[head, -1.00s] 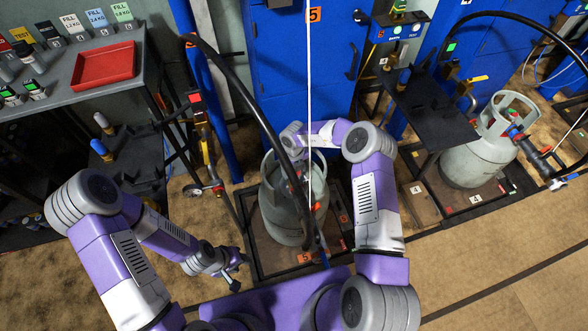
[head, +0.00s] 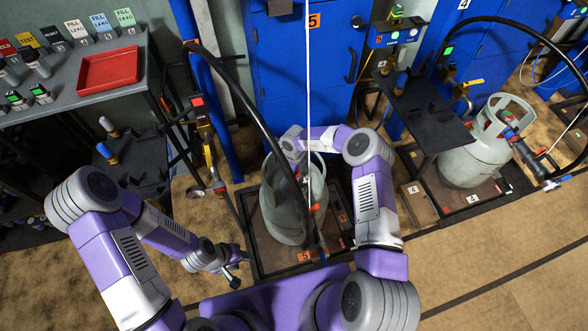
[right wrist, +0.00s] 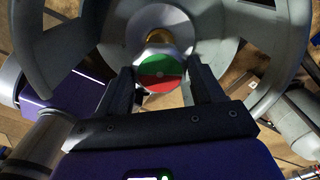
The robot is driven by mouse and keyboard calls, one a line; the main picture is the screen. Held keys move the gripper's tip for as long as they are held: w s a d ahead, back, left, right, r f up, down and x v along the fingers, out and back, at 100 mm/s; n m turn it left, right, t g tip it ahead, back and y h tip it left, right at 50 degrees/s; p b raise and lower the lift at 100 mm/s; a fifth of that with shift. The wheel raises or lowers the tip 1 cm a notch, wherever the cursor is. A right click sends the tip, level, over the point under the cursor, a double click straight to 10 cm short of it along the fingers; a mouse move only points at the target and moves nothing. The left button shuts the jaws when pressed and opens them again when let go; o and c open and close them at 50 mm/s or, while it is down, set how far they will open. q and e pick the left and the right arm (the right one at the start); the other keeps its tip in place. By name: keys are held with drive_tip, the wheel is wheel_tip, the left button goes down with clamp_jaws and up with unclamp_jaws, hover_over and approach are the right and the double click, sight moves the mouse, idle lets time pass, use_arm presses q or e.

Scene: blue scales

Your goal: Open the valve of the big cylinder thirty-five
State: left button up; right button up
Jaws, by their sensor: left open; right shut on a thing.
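The big grey cylinder (head: 277,225) stands upright on the scale platform marked 5, in the middle of the head view. A black hose passes in front of its collar. In the right wrist view its valve knob (right wrist: 160,72) has a green and red top and sits inside the grey collar (right wrist: 235,45). My right gripper (right wrist: 163,82) is shut on the knob, one finger on each side. In the head view its fingers are hidden at the collar. My left gripper (head: 236,274) is open and empty, low to the left of the platform.
Another grey cylinder (head: 468,165) stands on scale 4 at right. Blue cabinets (head: 290,75) stand behind. The black hose (head: 245,105) arches over the cylinder. The front right floor is clear.

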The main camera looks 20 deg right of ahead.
drive_tip(key=n, duration=0.3)
drive_tip(key=shift+n+p, duration=0.3)
drive_tip(key=n, duration=0.3)
drive_tip(key=shift+n, duration=0.3)
drive_tip(key=n, duration=0.3)
drive_tip(key=shift+n, duration=0.4)
drive_tip(key=n, duration=1)
drive_tip(key=shift+n, duration=0.4)
drive_tip(key=n, duration=0.6)
drive_tip(key=shift+b, duration=0.35)
drive_tip(key=shift+n, duration=0.3)
drive_tip(key=o, duration=1)
